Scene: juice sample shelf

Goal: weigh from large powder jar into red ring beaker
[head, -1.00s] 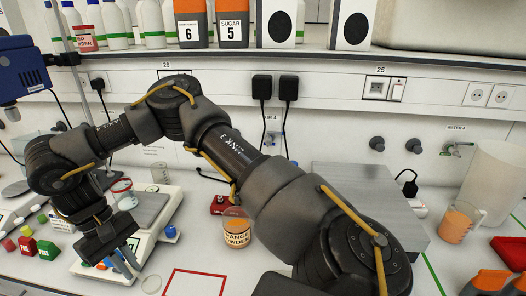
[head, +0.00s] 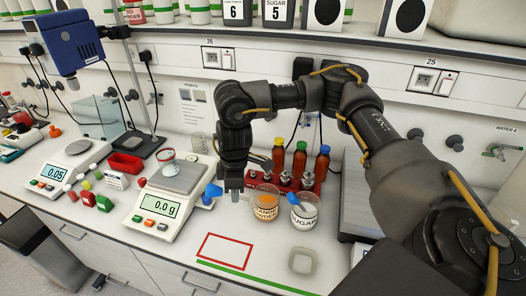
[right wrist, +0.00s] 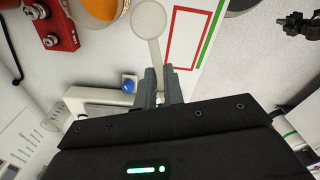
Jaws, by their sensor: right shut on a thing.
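A small clear beaker with a red ring (head: 168,161) stands on the pan of the middle balance (head: 163,207), whose display reads 0.0 g. A jar of orange powder (head: 265,205) and a jar labelled sugar (head: 304,212) stand right of that balance. My right gripper (head: 234,188) points down between the balance and the orange jar. In the right wrist view my right gripper (right wrist: 158,92) is shut on the handle of a round-ended spoon (right wrist: 149,20). The spoon's end appears beside the orange jar (right wrist: 104,8); its contents are unclear. My left gripper is out of view.
A red square outline (head: 224,251) and a pale dish (head: 302,260) lie in front. A second balance (head: 68,165) and a red bin (head: 126,163) are at left.

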